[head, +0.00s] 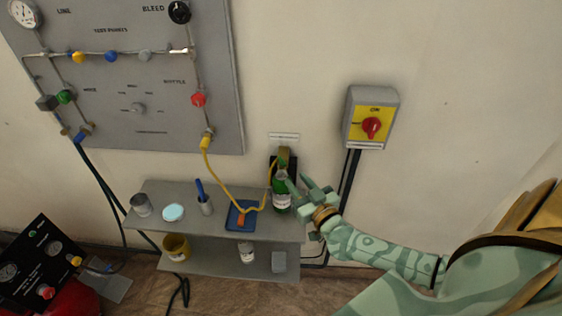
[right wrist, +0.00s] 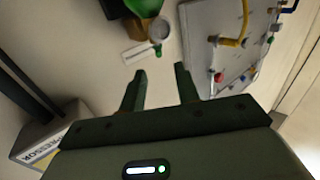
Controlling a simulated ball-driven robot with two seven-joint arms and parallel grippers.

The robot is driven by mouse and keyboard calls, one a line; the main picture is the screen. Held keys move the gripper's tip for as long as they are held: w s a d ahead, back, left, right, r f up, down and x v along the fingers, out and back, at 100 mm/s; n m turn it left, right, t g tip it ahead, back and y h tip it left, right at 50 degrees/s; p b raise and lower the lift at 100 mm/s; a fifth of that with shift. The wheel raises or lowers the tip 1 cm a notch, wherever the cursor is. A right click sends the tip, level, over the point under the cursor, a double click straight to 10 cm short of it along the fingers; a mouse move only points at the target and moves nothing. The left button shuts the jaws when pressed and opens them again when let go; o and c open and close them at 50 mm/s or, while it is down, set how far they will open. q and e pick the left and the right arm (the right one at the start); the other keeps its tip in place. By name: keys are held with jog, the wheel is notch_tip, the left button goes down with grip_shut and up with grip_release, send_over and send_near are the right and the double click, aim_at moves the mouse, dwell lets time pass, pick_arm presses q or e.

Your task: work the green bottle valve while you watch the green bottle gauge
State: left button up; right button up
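The green bottle (head: 281,190) stands upright at the right end of the upper grey shelf, against a dark wall bracket. Its top has a brass-coloured part and a green part; I cannot make out the valve clearly. My right gripper (head: 297,184) is just right of the bottle top, close to it; I cannot tell whether they touch. In the right wrist view the gripper (right wrist: 160,82) is open with nothing between its fingers. Beyond the fingertips are a round grey part (right wrist: 158,30), perhaps the gauge, and a small green part (right wrist: 157,50). No gauge reading is legible. My left gripper is out of view.
A yellow hose (head: 222,181) runs from the wall panel (head: 180,120) towards the bottle.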

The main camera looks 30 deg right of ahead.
aim_at(285, 165)
jog(key=w, duration=0.3)
jog(key=w+b, duration=0.1)
jog(key=w, duration=0.5)
jog(key=shift+d+f+b, duration=0.15)
jog(key=shift+d+b, duration=0.15)
jog(key=shift+b, duration=0.1)
jog(key=shift+w+d, duration=0.1)
jog(key=shift+w, duration=0.35)
grip_shut()
